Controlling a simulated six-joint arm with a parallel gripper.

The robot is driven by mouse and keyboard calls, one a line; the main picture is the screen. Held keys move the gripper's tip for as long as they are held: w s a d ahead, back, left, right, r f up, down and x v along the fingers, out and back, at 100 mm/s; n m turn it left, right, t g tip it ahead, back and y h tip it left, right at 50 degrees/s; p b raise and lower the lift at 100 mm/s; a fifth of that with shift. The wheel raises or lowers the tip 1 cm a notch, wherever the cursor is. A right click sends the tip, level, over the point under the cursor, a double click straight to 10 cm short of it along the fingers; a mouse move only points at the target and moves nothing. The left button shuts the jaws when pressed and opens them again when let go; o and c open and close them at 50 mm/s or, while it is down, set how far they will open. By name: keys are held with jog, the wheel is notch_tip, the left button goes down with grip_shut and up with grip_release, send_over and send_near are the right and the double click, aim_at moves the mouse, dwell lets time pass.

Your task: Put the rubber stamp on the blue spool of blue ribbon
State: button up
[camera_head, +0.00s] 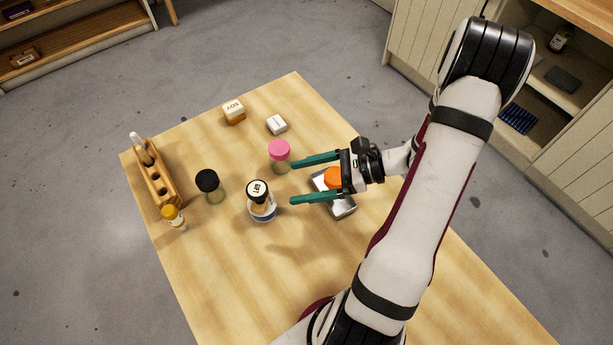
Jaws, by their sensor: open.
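My gripper (292,182) is open, its two teal fingers pointing left above the table and apart, with nothing between them. I cannot make out a rubber stamp or a spool of blue ribbon for certain. A clear, rounded item with a dark top and a white lettered label (257,189) stands just left of the lower finger; it has a brownish middle and a bluish-white lower part (263,213). Whether this is one thing or two stacked is unclear.
A pink-lidded jar (279,150) stands close to the upper finger. A metal tray (345,208) with an orange item (333,178) lies partly behind my gripper. A black-topped jar (208,181), wooden rack (158,182), yellow-capped bottle (173,217) and small blocks (234,112) (277,124) stand around. The table front is clear.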

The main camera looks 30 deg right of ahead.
jog(key=s+a+r+n+g+h, duration=0.2)
jog(key=s+a+r+n+g, duration=0.3)
jog(key=a+r+n+g, duration=0.45)
jog(key=s+a+n+t+h, duration=0.1)
jog(key=s+a+n+h, duration=0.1)
jog(key=s+n+h, duration=0.1)
jog(key=s+a+r+n+h, duration=0.1)
jog(key=s+a+n+h, duration=0.2)
jog(key=s+n, duration=0.3)
jog(key=shift+s+r+n+t+h, duration=0.2)
jog(key=shift+s+n+t+h, duration=0.15)
jog(key=shift+n+h, duration=0.25)
